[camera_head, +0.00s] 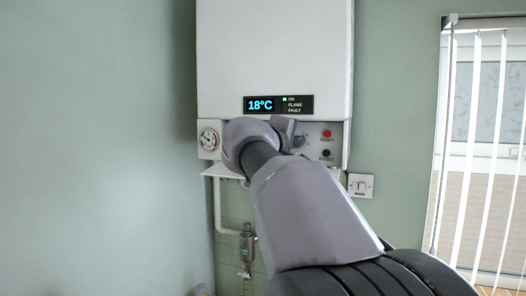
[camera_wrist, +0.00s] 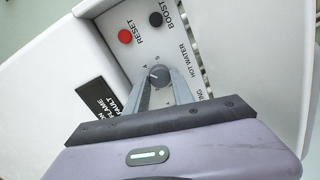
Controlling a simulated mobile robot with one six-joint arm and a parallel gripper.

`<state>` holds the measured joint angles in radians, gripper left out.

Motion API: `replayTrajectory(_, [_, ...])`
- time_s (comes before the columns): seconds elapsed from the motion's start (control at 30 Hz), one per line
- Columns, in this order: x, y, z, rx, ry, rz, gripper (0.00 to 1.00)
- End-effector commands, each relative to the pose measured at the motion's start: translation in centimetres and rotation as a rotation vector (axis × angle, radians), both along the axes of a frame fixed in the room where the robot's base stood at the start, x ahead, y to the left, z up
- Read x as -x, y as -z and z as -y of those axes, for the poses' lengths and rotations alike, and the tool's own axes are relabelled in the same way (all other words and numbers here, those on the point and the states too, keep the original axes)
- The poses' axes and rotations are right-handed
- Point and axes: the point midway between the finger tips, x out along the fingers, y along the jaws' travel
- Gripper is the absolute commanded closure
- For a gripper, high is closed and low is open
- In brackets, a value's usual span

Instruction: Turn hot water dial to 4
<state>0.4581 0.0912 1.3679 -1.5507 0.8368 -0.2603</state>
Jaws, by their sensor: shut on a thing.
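The hot water dial (camera_wrist: 159,76) is a small dark grey round knob on the white control panel, seen in the wrist view with the printed label HOT WATER beside it. Small scale marks are printed around the dial, too small to read surely, and I cannot tell which one its pointer faces. My gripper (camera_wrist: 161,82) has one finger on each side of the dial and is shut on it. In the head view my arm covers much of the panel, and my fingertips are hidden.
A red RESET button (camera_wrist: 125,36) and a black BOOST button (camera_wrist: 156,19) sit near the dial. The boiler (camera_head: 275,50) has a display (camera_head: 278,105) reading 18°C and a gauge (camera_head: 208,138) at left. A pipe (camera_head: 218,205) runs below; a wall switch (camera_head: 361,185) is at right.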

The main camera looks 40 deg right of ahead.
Motion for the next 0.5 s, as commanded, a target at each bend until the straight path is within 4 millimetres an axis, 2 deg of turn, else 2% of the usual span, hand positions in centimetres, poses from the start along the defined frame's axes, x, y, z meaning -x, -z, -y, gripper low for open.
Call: replayTrajectory(0.5, [0.04, -0.07, 0.03, -0.051, 0.000, 0.099, 1.00])
